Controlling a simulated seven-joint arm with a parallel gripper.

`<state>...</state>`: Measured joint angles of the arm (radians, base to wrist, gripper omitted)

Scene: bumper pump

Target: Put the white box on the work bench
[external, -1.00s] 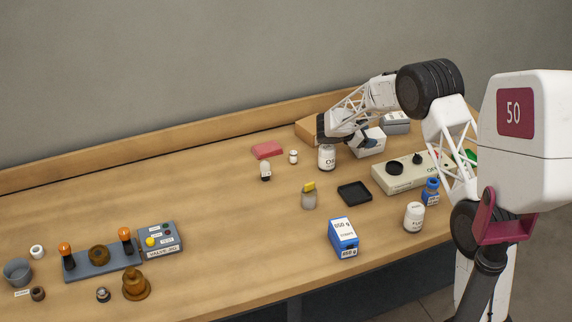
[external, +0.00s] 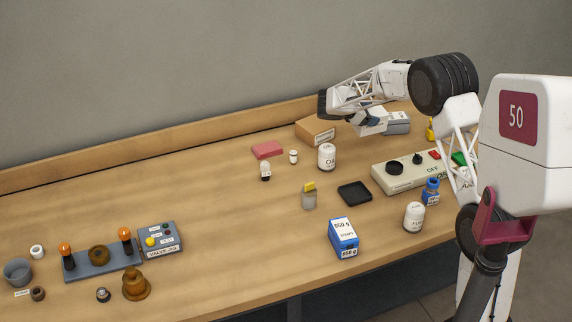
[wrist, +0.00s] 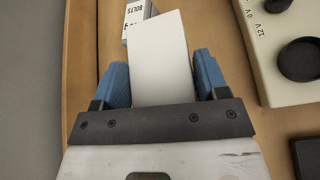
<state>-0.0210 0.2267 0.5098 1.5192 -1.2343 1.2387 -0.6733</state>
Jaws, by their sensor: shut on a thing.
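The white box (external: 373,126) is in my gripper (external: 366,119), near the back right of the work bench (external: 215,205). In the wrist view the white box (wrist: 160,60) lies between the two blue fingers of my gripper (wrist: 163,78), which are shut on it. In the external view the box appears held a little above the bench top, partly covered by my gripper. Its underside is hidden.
A grey box labelled BOLTS (wrist: 136,14) stands close to the white box. A cardboard box (external: 316,131) is to the left, a white jar (external: 327,157) nearer. A control box (external: 405,173) and black tray (external: 354,192) lie in front. The bench's middle left is clear.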

